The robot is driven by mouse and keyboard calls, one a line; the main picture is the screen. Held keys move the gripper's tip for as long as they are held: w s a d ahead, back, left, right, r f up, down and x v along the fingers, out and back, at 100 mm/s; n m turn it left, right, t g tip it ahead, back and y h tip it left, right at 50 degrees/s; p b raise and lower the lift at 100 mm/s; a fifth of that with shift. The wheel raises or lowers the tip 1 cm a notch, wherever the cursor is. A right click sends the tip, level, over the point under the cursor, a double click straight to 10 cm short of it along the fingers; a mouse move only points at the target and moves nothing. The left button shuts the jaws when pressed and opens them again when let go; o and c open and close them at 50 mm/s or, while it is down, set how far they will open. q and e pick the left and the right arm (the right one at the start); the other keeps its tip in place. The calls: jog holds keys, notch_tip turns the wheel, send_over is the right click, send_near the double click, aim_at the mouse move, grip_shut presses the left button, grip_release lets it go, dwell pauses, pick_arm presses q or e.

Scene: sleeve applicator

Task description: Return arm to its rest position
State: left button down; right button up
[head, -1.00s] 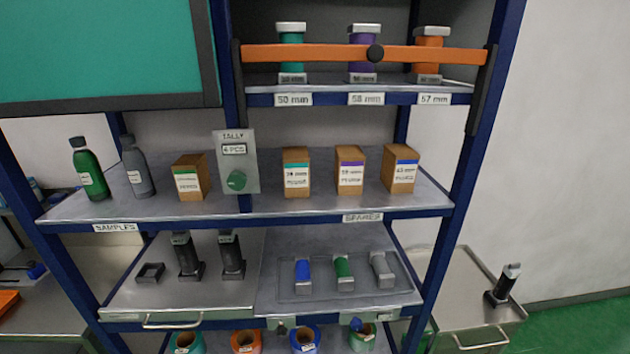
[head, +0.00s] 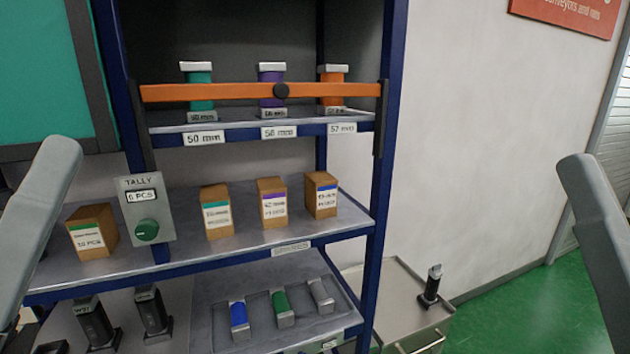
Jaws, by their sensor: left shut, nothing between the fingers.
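My left arm's grey link (head: 38,220) rises along the left edge of the head view, apart from the shelf goods. Its fingers are not clearly made out at this edge, and no object shows in its hold. My right arm's grey link (head: 597,235) stands at the right edge, over the wall and floor. My right gripper is outside the picture.
An orange bar (head: 215,92) crosses the top shelf before several sleeves. Cardboard boxes (head: 217,212) and a tally panel (head: 146,208) stand on the middle shelf. Below are dark holders (head: 153,313) and a tray of small rolls (head: 282,308). A side cart (head: 385,310) carries a dark post (head: 431,286).

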pick_arm(q)
notch_tip(320, 180, up, 17)
jog(key=a+m+y+p, duration=0.2)
jog(key=m+y+p, duration=0.2)
jog(key=p, duration=1.3)
jog(key=shift+s+a+m+y+p, duration=0.3)
jog(key=shift+a+m+y+p, duration=0.1)
jog(key=shift+m, duration=0.3)
jog(key=c, duration=1.6)
grip_release()
